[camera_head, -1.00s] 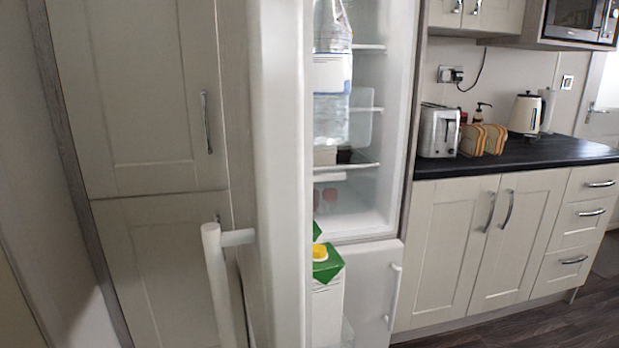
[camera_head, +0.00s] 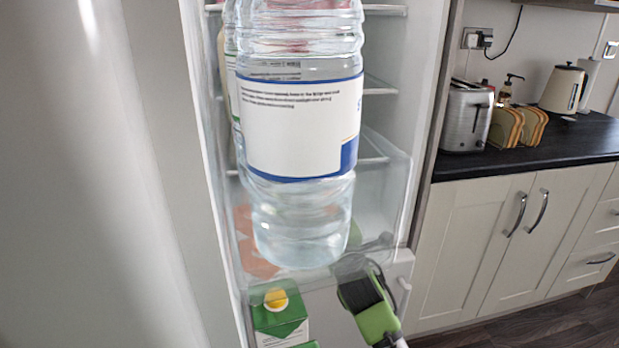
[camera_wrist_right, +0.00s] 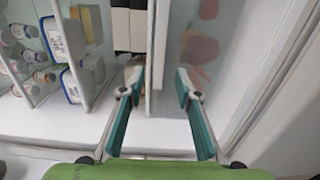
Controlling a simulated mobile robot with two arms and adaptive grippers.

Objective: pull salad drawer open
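The salad drawer is a clear, hazy box low in the open fridge. In the head view, orange and green shapes show through its wall (camera_head: 262,228), and a large water bottle in front hides much of it. In the right wrist view its translucent front (camera_wrist_right: 222,45) shows red and orange produce behind it. My right gripper (camera_head: 362,262) is at the lower right of the fridge opening. In the wrist view the right gripper (camera_wrist_right: 160,80) has its two fingers apart, either side of the drawer's edge; I cannot tell whether they touch it. My left gripper is not in view.
The big water bottle (camera_head: 300,130) stands close in front of the head camera. A green and white carton (camera_head: 279,318) with a yellow cap sits below. Jars (camera_wrist_right: 45,78) fill racks in the wrist view. The counter (camera_head: 555,140) is at right.

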